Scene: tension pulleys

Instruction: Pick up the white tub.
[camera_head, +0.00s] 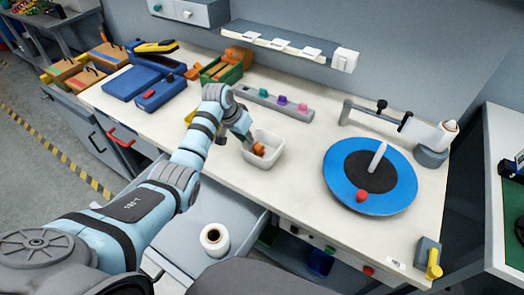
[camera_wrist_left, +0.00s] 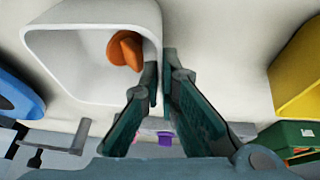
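The white tub (camera_head: 266,163) is on the pale worktop near its front edge, in the middle of the head view. An orange piece (camera_head: 259,149) lies inside it. My left gripper (camera_head: 249,142) is at the tub's left side. In the left wrist view, the tub (camera_wrist_left: 88,28) fills the upper left, with the orange piece (camera_wrist_left: 124,50) in it. There the fingertips (camera_wrist_left: 160,74) are close together on either side of the tub's wall, one inside and one outside. Whether the tub's base is lifted cannot be told. My right gripper is not in view.
A blue turntable disc (camera_head: 340,182) with a red knob stands to the right. A rail with coloured blocks (camera_head: 275,103) lies behind the tub. Blue cases (camera_head: 160,93) and a green bin (camera_head: 222,72) are at the left back. An open drawer with a white roll (camera_head: 214,238) is below.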

